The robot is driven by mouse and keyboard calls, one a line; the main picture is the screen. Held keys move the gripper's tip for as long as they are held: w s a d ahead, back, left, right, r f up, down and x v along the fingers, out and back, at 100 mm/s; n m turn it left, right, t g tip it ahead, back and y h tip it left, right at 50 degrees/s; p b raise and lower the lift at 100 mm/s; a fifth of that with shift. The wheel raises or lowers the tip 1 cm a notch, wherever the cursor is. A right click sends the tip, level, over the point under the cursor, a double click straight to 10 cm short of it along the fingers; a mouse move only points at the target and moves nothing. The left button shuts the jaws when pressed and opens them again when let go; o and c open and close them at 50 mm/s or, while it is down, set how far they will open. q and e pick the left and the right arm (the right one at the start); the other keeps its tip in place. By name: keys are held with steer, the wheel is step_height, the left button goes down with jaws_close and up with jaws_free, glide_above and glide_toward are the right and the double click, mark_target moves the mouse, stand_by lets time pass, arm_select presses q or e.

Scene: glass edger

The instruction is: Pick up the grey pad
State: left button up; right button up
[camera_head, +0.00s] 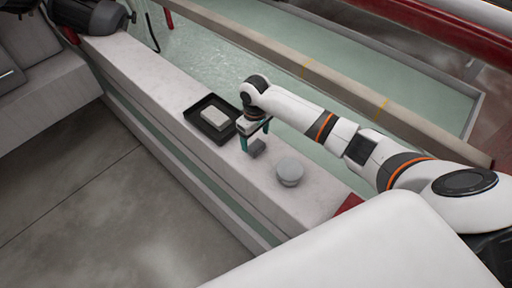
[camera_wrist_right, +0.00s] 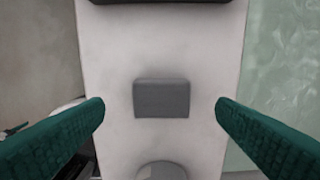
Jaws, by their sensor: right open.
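The grey pad (camera_head: 257,147) is a small block lying on the pale ledge. In the right wrist view the pad (camera_wrist_right: 162,98) shows as a dark grey rectangle near the middle, between the two green fingers and apart from both. My right gripper (camera_head: 256,137) is open and empty, pointing down over the pad. In the right wrist view its fingers (camera_wrist_right: 160,110) stand wide on either side. My left gripper is not in view.
A black tray (camera_head: 190,119) holding a white block (camera_head: 214,117) sits on the ledge (camera_head: 318,207) left of the gripper. A round grey lidded object (camera_head: 290,172) stands right of the pad. A water-filled trough (camera_head: 245,50) lies behind the ledge.

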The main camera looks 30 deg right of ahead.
mark_target(256, 145)
step_height(256, 145, down, 4)
steer(key=shift+s+d+r, duration=0.1)
steer(key=shift+f, duration=0.3)
steer(key=shift+c, duration=0.3)
steer(key=c, duration=1)
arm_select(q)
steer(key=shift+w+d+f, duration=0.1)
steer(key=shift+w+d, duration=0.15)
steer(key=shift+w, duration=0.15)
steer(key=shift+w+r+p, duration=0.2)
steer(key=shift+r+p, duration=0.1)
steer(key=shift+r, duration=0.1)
arm_select(e)
step_height(256, 145, up, 10)
